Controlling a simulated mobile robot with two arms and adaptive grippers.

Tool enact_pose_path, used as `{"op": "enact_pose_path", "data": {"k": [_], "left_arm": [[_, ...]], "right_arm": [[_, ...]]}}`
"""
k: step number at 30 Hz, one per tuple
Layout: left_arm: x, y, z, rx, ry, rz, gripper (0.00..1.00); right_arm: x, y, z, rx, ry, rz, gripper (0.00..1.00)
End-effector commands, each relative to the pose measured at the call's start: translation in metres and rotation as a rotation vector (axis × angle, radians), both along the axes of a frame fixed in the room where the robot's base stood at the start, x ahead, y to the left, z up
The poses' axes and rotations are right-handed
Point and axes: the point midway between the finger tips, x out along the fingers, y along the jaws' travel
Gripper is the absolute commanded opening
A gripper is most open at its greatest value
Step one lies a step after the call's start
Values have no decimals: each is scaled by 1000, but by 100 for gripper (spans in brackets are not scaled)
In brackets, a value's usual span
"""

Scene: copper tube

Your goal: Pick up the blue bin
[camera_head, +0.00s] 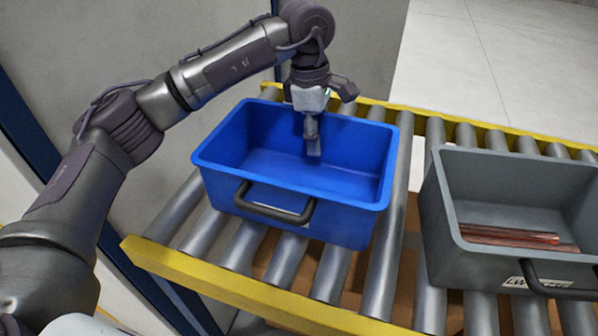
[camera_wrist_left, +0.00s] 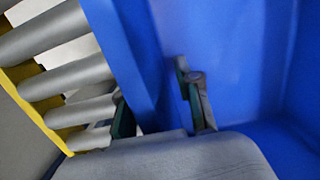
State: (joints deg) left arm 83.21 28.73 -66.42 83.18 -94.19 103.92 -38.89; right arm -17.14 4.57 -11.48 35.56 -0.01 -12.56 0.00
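The blue bin (camera_head: 285,175) stands upright and looks empty on the roller conveyor, with a dark handle (camera_head: 272,207) on its near side. My left gripper (camera_head: 312,140) points down at the bin's far wall, one finger showing inside the bin. In the left wrist view, the fingers of my left gripper (camera_wrist_left: 157,92) are apart, on either side of the bin's wall (camera_wrist_left: 128,50). The inner finger is against the blue interior and the other is outside, partly hidden by the wall. Gaps seem to show beside the wall. My right gripper is out of view.
A grey bin (camera_head: 440,215) holding copper tubes (camera_head: 510,236) stands to the right on the same rollers (camera_head: 385,255), with a narrow gap between the bins. Yellow rails (camera_head: 240,292) edge the conveyor. A grey panel (camera_head: 130,45) stands at the left.

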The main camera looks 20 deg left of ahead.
Motion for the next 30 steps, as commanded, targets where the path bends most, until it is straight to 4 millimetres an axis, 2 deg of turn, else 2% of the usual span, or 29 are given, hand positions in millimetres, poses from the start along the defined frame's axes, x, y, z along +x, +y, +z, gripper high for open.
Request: {"op": "enact_pose_path", "data": {"k": [2, 6, 8, 23, 26, 30], "left_arm": [[0, 0, 0, 0, 0, 0, 32], [0, 0, 0, 0, 0, 0, 8], [0, 0, 0, 0, 0, 0, 0], [0, 0, 2, 0, -1, -1, 0], [0, 0, 7, -1, -2, -1, 0], [0, 0, 26, 0, -2, -1, 0]], "right_arm": [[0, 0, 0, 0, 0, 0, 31], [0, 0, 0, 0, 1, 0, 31], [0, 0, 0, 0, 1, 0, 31], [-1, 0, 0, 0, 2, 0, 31], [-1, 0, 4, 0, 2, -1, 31], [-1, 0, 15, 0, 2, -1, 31]]}}
